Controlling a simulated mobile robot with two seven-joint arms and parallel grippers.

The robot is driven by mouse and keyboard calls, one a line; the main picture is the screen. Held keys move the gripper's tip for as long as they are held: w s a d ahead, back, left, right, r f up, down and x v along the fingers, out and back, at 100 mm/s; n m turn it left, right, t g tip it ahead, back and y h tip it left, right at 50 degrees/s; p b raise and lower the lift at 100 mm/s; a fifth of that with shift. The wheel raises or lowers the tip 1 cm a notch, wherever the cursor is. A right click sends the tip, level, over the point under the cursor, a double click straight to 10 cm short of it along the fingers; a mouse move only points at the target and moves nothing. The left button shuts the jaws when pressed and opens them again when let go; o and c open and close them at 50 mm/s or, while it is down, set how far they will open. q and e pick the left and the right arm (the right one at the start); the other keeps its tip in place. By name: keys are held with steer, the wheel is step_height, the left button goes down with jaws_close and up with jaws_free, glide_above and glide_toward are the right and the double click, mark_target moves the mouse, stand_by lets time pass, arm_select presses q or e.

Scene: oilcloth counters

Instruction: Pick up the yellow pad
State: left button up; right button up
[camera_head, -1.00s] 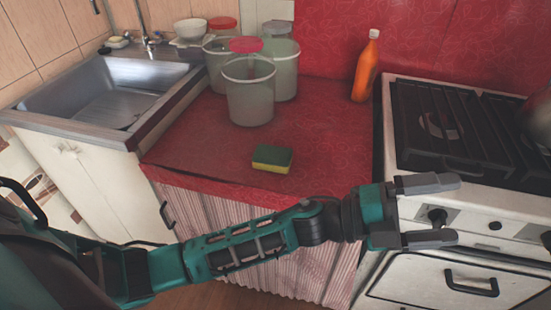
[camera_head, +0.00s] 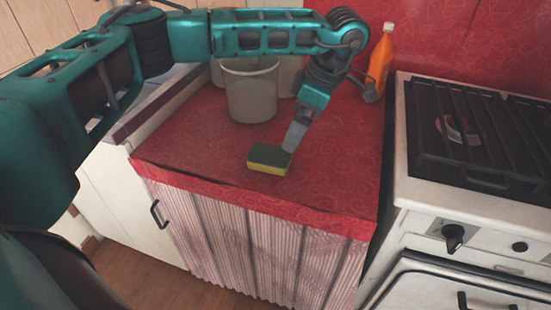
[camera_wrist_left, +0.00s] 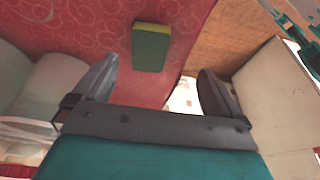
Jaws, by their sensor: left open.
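The yellow pad (camera_head: 269,159) is a sponge block with a dark green top and yellow side, lying flat near the front of the red counter. My left gripper (camera_head: 330,124) reaches down over the counter, just right of and behind the pad. One finger's tip shows by the pad's right end in the head view; I cannot tell whether it touches. In the left wrist view the pad (camera_wrist_left: 151,47) lies beyond the two spread fingers, with nothing between them. The left gripper (camera_wrist_left: 159,65) is open and empty. My right gripper is not in view.
A pale bucket (camera_head: 250,90) stands behind the pad, partly hidden with others by my arm. An orange bottle (camera_head: 380,58) stands at the back right. The stove (camera_head: 470,130) borders the counter on the right. The red counter (camera_head: 335,185) right of the pad is clear.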

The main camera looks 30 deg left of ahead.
arm_select(q)
steer(key=a+r, duration=0.1)
steer(key=a, duration=0.1)
steer(key=y, duration=0.1)
glide_above(264, 152)
steer(key=d, duration=0.3)
steer(key=f, duration=0.4)
steer(key=f+b, duration=0.1)
steer(key=f, duration=0.1)
steer(key=shift+w+a+f, duration=0.1)
steer(key=shift+w+f, duration=0.1)
steer(key=shift+w, duration=0.2)
steer(key=x, duration=0.5)
steer(key=shift+s+a+b, duration=0.1)
steer(key=shift+a+b, duration=0.2)
steer(key=c, duration=1.1)
